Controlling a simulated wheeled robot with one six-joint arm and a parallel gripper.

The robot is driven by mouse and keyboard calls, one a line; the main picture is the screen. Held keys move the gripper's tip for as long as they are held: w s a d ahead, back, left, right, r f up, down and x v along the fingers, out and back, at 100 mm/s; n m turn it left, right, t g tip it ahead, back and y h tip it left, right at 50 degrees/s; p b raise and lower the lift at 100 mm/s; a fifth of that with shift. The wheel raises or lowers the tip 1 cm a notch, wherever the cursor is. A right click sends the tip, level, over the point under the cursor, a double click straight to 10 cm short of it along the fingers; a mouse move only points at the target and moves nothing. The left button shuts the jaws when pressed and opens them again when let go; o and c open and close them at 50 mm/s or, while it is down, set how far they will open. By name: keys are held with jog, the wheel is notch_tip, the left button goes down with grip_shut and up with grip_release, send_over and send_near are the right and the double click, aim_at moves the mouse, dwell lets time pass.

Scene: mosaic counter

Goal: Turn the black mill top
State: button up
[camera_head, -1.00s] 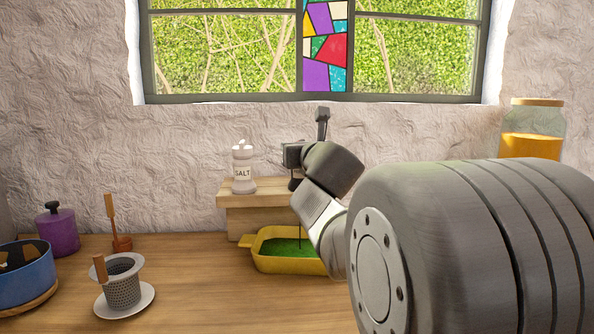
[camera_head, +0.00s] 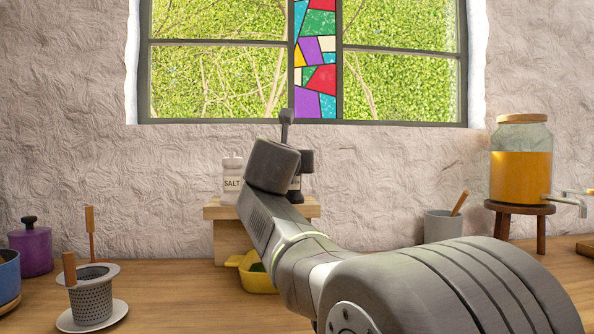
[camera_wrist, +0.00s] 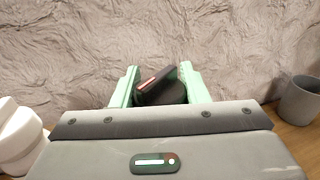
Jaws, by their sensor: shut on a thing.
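The black mill (camera_head: 296,190) stands on a small wooden riser below the window, mostly hidden behind my wrist in the head view. My gripper (camera_wrist: 160,86) has its two pale green fingers on either side of the black mill top (camera_wrist: 163,93) in the wrist view, shut on it. The top looks dark with a thin reddish strip and a slanted flat part. The mill's lower body is hidden in the wrist view. In the head view my fingers are hidden behind the wrist.
A white salt shaker (camera_head: 232,181) stands close left of the mill on the wooden riser (camera_head: 234,240). A yellow dish (camera_head: 256,281) lies in front. A grey cup (camera_head: 441,227) and an orange-filled jar (camera_head: 520,175) stand to the right. A strainer (camera_head: 92,300) stands at left.

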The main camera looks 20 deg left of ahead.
jog(key=m+h+p, duration=0.1)
jog(key=h, duration=0.2)
jog(key=shift+m, duration=0.4)
jog(key=m+h+p, duration=0.1)
jog(key=h+p, duration=0.1)
jog(key=m+h+p, duration=0.1)
jog(key=h+p, duration=0.1)
jog(key=shift+d+r+m, duration=0.25)
jog(key=shift+m, duration=0.05)
jog(key=m+h+p, duration=0.1)
jog(key=p, duration=0.1)
jog(key=m+g+h+p, duration=0.1)
jog(key=h+p, duration=0.1)
jog(key=p, duration=0.1)
jog(key=m+g+h+p, duration=0.1)
jog(key=h+p, duration=0.1)
jog(key=shift+d+m, duration=0.35)
jog(key=shift+m, duration=0.05)
jog(key=shift+s+f+m+g+h+p, duration=0.15)
jog(key=shift+m+g+h+p, duration=0.3)
jog(key=shift+h+p, duration=0.6)
jog(key=shift+d+f+m+p, duration=0.1)
jog(key=shift+f+m+p, duration=0.15)
jog(key=shift+p, duration=0.15)
jog(key=o, duration=1)
jog(key=shift+r, duration=0.1)
